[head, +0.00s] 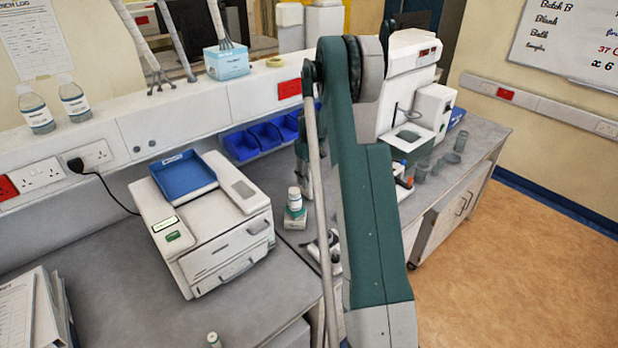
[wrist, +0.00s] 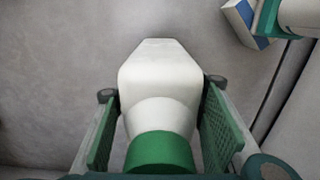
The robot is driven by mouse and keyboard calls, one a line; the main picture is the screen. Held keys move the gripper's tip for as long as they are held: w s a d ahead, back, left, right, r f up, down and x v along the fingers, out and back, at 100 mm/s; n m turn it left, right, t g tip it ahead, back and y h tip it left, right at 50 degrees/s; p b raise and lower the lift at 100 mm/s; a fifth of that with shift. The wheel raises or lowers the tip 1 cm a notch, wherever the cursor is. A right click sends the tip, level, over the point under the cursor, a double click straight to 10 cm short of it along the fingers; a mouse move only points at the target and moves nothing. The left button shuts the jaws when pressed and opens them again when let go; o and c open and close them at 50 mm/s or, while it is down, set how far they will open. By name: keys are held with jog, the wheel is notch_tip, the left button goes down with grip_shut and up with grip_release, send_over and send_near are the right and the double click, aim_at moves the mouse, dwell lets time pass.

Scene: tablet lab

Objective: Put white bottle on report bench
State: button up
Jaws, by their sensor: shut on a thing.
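In the wrist view, a white bottle (wrist: 160,75) with a green cap (wrist: 160,152) lies between the two green-padded fingers of my gripper (wrist: 161,90). My gripper is shut on it, with the cap toward the camera and the white body pointing away. A plain grey surface is beyond the bottle; I cannot tell whether the bottle touches it.
A blue tray (head: 183,177) sits on the machine. Another small bottle (head: 214,340) is at the front edge. Binders (head: 35,310) stand at the far left. Bench surface is clear between binders and machine.

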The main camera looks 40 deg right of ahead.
jog(key=o, duration=1.6)
jog(key=shift+f, duration=0.1)
notch_tip(320, 180, up, 12)
jog(key=shift+r+b, duration=0.15)
jog(key=shift+b, duration=0.4)
